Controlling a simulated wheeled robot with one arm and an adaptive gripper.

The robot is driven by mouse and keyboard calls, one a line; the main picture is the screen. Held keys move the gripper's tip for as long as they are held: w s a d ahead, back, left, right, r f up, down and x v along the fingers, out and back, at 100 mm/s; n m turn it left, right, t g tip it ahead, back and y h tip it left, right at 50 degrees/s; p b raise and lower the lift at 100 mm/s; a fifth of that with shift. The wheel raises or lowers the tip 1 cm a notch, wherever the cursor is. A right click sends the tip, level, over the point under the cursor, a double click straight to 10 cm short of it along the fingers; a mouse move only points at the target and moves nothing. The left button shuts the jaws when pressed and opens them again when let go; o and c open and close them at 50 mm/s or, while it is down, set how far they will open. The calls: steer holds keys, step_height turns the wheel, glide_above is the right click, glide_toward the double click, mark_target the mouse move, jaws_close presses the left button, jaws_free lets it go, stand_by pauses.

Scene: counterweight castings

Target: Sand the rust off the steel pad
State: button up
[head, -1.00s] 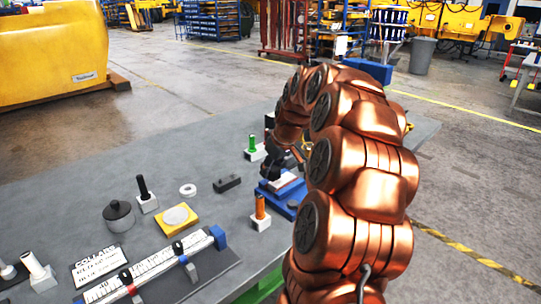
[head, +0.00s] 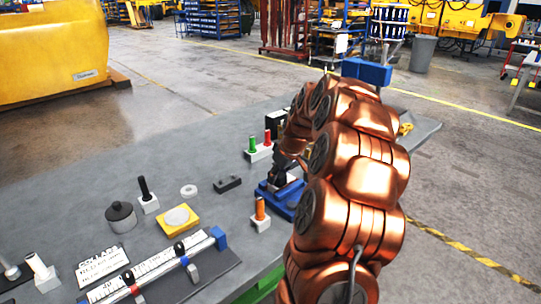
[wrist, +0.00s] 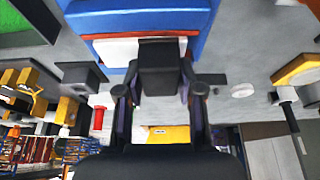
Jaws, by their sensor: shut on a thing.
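My gripper (wrist: 160,88) is shut on a dark grey block (wrist: 158,68), which sits between its two fingers in the wrist view. The block is at the pale pad with a reddish-brown edge (wrist: 112,50), on the blue fixture (wrist: 225,22). Whether the block touches the pad is hard to tell. In the head view my gripper (head: 282,172) is over the blue fixture (head: 270,190) near the right edge of the bench. It hides much of the pad there, so the rust on its face cannot be judged.
Green and red pegs (head: 258,150) stand behind the fixture and an orange peg (head: 260,215) in front. A small dark block (head: 227,183), a white ring (head: 188,191) and a yellow pad (head: 178,219) lie left. The bench's far left (head: 120,165) is clear.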

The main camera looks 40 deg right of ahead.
steer(key=a+b, duration=0.1)
steer(key=a, duration=0.1)
steer(key=shift+a+f, duration=0.15)
steer(key=shift+a, duration=0.2)
steer(key=shift+a+r, duration=0.1)
steer(key=shift+r, duration=0.2)
step_height(320, 180, up, 8)
steer(key=shift+f+p, duration=0.15)
steer(key=shift+p, duration=0.3)
